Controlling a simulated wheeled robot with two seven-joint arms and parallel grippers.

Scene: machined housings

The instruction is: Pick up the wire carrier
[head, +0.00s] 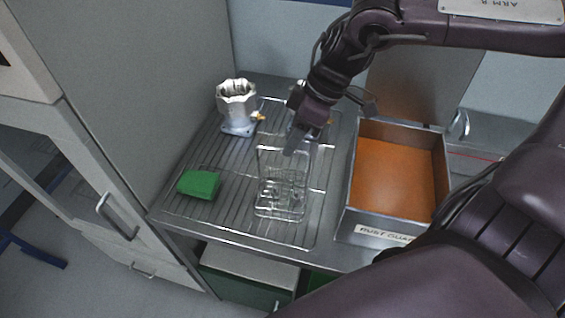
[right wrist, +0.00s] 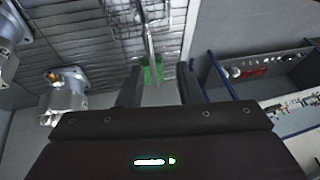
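The wire carrier (head: 281,196), a clear wire basket with a tall handle frame, stands on the ribbed metal drainer in the head view. My right gripper (head: 303,143) is above it, close to the top of the handle. In the right wrist view the two fingers of my right gripper (right wrist: 158,88) are apart. A thin metal bar of the wire carrier (right wrist: 149,40) shows beyond the fingertips, lined up with the gap. I cannot tell whether it lies between the fingers. My left gripper is not in view.
A silver machined housing (head: 237,106) stands at the back left, with another partly hidden behind my right gripper. A green cloth (head: 199,183) lies at the left. A metal bin with an orange floor (head: 394,180), labelled rust guard, stands at the right.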

